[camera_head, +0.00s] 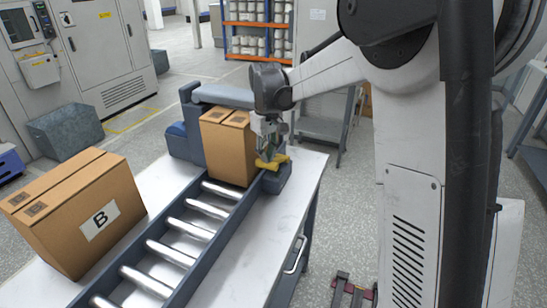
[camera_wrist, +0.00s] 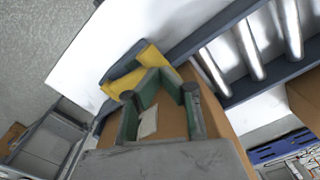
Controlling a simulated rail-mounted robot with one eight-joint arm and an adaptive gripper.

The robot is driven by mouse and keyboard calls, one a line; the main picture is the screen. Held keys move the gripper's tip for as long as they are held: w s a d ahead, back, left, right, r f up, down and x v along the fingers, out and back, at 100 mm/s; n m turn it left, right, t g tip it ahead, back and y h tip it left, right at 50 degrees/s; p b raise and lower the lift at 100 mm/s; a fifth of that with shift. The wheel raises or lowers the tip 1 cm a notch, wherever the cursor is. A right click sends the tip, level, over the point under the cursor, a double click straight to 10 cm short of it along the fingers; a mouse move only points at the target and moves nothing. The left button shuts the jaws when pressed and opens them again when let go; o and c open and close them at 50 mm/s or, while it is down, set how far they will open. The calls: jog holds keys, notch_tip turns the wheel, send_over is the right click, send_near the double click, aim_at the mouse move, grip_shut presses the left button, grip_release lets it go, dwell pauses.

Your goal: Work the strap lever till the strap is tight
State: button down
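The yellow strap lever (camera_head: 272,162) sits on the dark block at the right side of the strapping machine (camera_head: 188,128), beside the roller track. It also shows in the wrist view (camera_wrist: 124,84) as a bent yellow bar. My gripper (camera_head: 268,152) points down at the lever from above. In the wrist view its green fingers (camera_wrist: 160,74) bend inward and their tips lie close together over the lever. I cannot tell whether they grip it. A cardboard box (camera_head: 228,150) stands under the machine's grey top, just left of my gripper. The strap itself is not clearly visible.
A roller conveyor (camera_head: 188,230) leads to the machine. Another box marked B (camera_head: 80,215) stands at its left on the white table (camera_head: 240,270). A grey side stand (camera_head: 322,130) is behind right. The table right of the track is clear.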

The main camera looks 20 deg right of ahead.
jog(key=shift+s+a+f+b, duration=0.15)
jog(key=shift+f+b, duration=0.25)
jog(key=shift+f, duration=0.3)
jog(key=shift+s+a+f+b, duration=0.1)
jog(key=shift+f+b, duration=0.3)
jog(key=shift+f, duration=0.25)
jog(key=shift+w+d+r+p, duration=0.25)
jog(key=shift+r+p, duration=0.4)
jog(key=shift+r, duration=0.5)
jog(key=shift+w+d+r+p, duration=0.2)
jog(key=shift+r+p, duration=0.5)
jog(key=shift+r, duration=0.5)
jog(key=shift+w+d+r+p, duration=0.2)
jog(key=shift+r+p, duration=0.45)
jog(key=shift+r, duration=0.5)
jog(key=shift+w+r, duration=0.1)
jog(key=shift+r, duration=0.15)
jog(key=shift+f, duration=0.1)
